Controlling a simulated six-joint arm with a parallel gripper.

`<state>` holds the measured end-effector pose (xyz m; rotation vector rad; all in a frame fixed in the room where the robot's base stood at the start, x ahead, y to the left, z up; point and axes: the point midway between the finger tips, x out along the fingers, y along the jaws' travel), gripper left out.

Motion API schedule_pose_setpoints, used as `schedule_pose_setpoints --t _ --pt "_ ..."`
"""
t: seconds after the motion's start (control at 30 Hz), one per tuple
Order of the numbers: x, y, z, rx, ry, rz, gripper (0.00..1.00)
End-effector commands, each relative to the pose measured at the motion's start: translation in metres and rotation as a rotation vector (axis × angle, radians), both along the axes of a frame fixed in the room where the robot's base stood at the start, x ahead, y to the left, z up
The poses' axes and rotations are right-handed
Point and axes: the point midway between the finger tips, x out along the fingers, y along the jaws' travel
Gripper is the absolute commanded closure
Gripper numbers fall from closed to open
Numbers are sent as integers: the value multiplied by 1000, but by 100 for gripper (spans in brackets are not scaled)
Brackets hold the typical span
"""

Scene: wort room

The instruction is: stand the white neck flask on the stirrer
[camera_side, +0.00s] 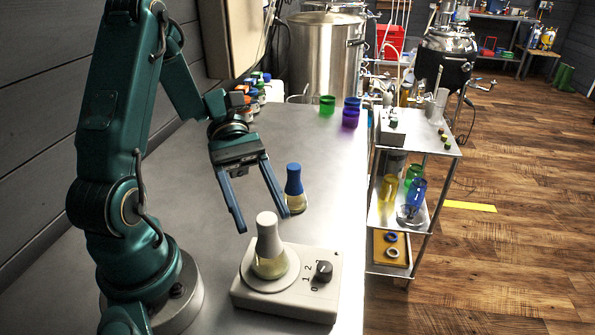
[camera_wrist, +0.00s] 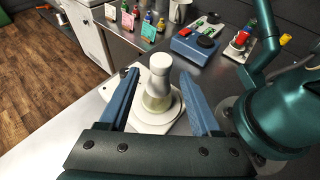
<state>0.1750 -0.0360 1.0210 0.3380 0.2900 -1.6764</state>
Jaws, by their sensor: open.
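The white neck flask (camera_side: 268,242) stands upright on the round plate of the stirrer (camera_side: 283,300), with pale yellow liquid in its base. In the wrist view the flask (camera_wrist: 158,82) and the stirrer's pale plate (camera_wrist: 150,122) show between and beyond my fingers. My gripper (camera_side: 262,220) is open, its blue fingers angled down near the flask's neck. In the wrist view the open gripper (camera_wrist: 159,77) has a finger on either side of the flask in the picture, with visible gaps. I see no finger touching it.
A blue-necked flask (camera_side: 294,188) stands on the bench behind the stirrer. Green (camera_side: 327,105) and purple (camera_side: 350,117) vessels stand farther back. A metal trolley (camera_side: 417,133) is at the right. The wrist view shows a blue device (camera_wrist: 195,45) beyond the stirrer. Bench around the stirrer is mostly clear.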

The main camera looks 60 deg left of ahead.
Motion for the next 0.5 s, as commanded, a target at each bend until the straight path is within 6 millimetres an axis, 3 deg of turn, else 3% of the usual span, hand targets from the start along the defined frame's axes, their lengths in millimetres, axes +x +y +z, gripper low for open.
schedule_pose_setpoints --t 0.2,0.5 --pt "4 31 12 1 0 1 35" --pt "6 48 20 -1 3 -1 35"
